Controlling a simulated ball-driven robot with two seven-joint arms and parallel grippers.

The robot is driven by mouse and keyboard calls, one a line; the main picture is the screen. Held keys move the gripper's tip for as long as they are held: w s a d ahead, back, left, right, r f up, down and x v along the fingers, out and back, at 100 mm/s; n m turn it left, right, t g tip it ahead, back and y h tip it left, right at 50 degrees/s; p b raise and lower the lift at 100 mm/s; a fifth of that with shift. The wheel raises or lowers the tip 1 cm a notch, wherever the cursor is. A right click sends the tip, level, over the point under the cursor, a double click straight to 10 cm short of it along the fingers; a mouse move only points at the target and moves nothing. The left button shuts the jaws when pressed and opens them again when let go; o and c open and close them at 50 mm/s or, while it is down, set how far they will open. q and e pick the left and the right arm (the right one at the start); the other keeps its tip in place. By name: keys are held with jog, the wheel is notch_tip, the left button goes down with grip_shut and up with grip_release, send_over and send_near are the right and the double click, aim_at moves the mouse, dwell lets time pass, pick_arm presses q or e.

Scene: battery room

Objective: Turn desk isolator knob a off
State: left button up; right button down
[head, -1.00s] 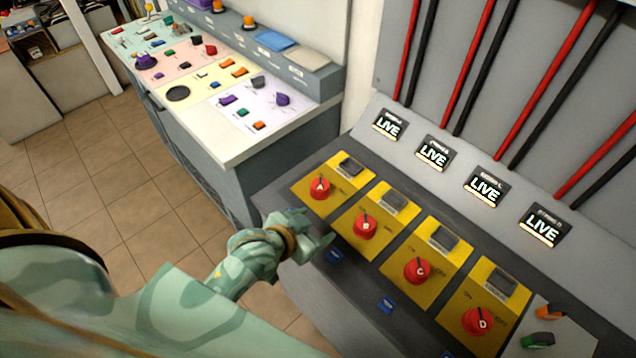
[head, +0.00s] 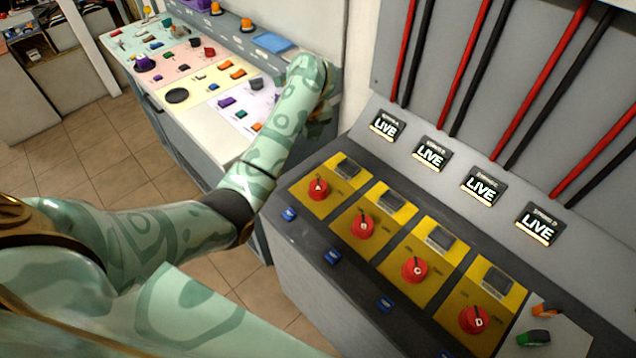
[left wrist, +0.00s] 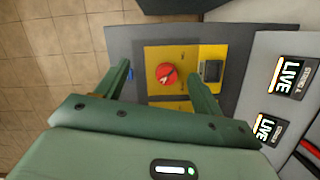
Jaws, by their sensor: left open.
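Isolator knob A (head: 318,188) is a red round knob on the leftmost yellow plate (head: 322,207) of the dark sloping desk. A dark pointer line crosses it, and the small position labels beside it are too small to read. The display above it (head: 385,126) reads LIVE. My left gripper (head: 320,122) is above and behind the desk's left end in the head view, partly hidden by its own arm. In the left wrist view its two fingers are apart and empty, with the red knob (left wrist: 167,73) showing between them, some distance beyond the tips. My right gripper is not seen.
Similar red knobs B (head: 362,226), C (head: 414,269) and D (head: 474,320) run to the right, each with a LIVE display. Blue tags line the desk's front. A console (head: 190,105) with coloured controls stands at left. Red and black cables rise up the back panel.

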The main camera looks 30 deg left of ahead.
aim_at(318, 185)
pick_arm(q)
jog(key=d+h, duration=0.3)
jog(key=d, duration=0.1)
jog(key=shift+n+g, duration=0.3)
jog(key=shift+n, duration=0.1)
jog(key=f+b, duration=0.2)
jog(key=f, duration=0.3)
jog(key=f+b, duration=0.2)
jog(key=f, duration=0.3)
jog(key=f+b, duration=0.2)
jog(key=f, duration=0.3)
jog(key=shift+d+f, duration=0.1)
jog(key=shift+d, duration=0.15)
jog(key=c, duration=1)
